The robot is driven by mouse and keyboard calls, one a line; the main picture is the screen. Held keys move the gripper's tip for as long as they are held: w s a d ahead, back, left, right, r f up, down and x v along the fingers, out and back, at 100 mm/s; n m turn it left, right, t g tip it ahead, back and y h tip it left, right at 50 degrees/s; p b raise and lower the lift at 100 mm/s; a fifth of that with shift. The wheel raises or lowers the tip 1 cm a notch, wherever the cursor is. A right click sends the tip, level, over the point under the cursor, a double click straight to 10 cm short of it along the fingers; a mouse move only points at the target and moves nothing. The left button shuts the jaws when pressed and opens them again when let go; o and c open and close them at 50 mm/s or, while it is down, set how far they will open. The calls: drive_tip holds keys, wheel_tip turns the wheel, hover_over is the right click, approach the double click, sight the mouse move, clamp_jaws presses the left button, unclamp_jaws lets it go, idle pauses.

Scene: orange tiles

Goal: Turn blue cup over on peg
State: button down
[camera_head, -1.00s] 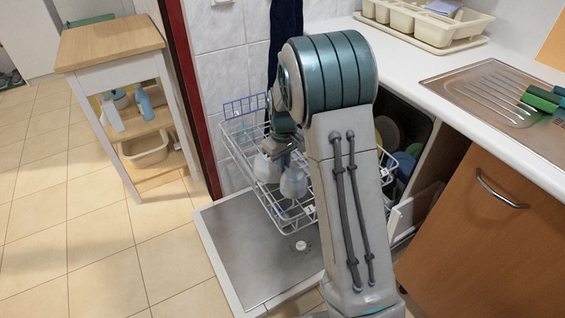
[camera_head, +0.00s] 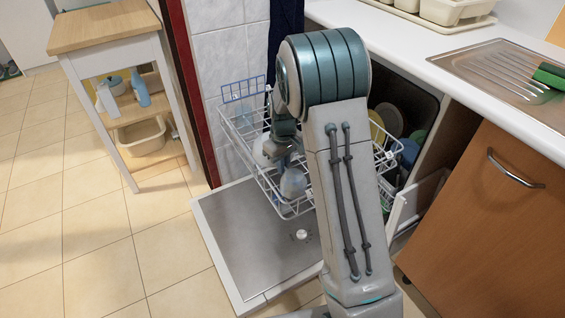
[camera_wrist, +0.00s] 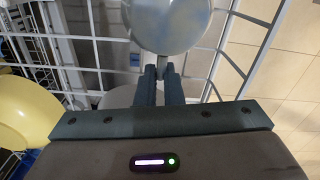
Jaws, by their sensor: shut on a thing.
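A pale blue-grey cup (camera_head: 293,182) is in my gripper, just in front of the rack's near side. In the wrist view, this cup (camera_wrist: 168,24) fills the top middle. My gripper (camera_wrist: 162,72) has its two fingers close together at the cup's lower edge. In the head view, my gripper (camera_head: 285,155) is partly hidden by my own arm. I cannot tell which way up the cup is. A second, whitish cup (camera_head: 262,151) is in the rack to its left. I cannot make out which peg is meant.
The white wire rack (camera_head: 243,140) is pulled out over the open dishwasher door (camera_head: 262,232). A yellow bowl (camera_wrist: 22,108) lies left of my fingers. Plates (camera_head: 389,119) stand deeper inside. A wooden cart (camera_head: 105,27) is at left; floor between is clear.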

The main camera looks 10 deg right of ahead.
drive_tip(key=shift+f, duration=0.25)
drive_tip(key=c, duration=1.5)
unclamp_jaws()
wheel_tip(320, 180, up, 14)
drive_tip(key=p, duration=0.4)
drive_tip(key=s+r+m+t+p, duration=0.1)
drive_tip(key=s+r+m+p, duration=0.1)
drive_tip(key=s+r+p, duration=0.4)
drive_tip(key=s+d+r+m+t+p, duration=0.1)
drive_tip(key=s+r+m+p, duration=0.1)
drive_tip(key=s+r+p, duration=0.5)
drive_tip(key=s+r+m+p, duration=0.2)
drive_tip(key=s+r+p, duration=0.5)
drive_tip(key=s+r, duration=0.6)
drive_tip(key=shift+s+d+r+t, duration=0.25)
drive_tip(key=shift+d+r+t, duration=0.15)
drive_tip(key=shift+r, duration=0.25)
